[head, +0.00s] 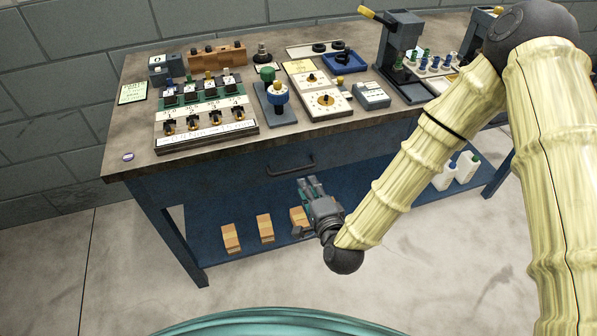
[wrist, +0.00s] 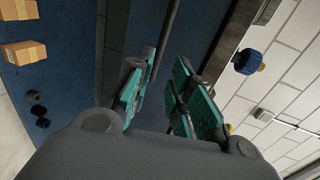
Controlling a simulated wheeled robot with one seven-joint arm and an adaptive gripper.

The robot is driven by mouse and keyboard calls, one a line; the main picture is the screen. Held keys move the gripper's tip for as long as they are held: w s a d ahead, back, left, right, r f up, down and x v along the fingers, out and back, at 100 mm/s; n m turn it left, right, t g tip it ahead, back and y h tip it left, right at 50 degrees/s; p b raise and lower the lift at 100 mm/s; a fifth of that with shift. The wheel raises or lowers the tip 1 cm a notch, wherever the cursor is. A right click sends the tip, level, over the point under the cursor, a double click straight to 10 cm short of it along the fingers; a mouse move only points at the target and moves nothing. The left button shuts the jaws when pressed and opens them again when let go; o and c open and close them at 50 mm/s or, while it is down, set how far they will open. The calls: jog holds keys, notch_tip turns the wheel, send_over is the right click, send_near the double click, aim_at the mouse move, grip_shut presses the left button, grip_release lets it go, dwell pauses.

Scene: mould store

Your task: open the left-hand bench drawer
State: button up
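The left-hand bench drawer (head: 225,178) is a dark blue front under the worktop in the head view, and it looks closed. Its dark bar handle (head: 290,169) is on the front. My gripper (head: 312,184) is just below and right of the handle, its fingers pointing up toward the drawer front. In the wrist view my gripper (wrist: 165,75) has its two teal-padded fingers apart, with nothing held. A dark bar (wrist: 168,35), likely the handle, shows beyond and between the fingertips. I cannot tell the exact gap to it.
The worktop (head: 135,125) carries switch panels, a dial box and a black press (head: 398,62). Bare floor lies in front of the bench. A blue knob (wrist: 250,61) shows above the worktop edge.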

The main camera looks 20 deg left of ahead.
aim_at(299, 170)
jog(key=p+x, duration=0.1)
jog(key=x, duration=0.9)
grip_shut()
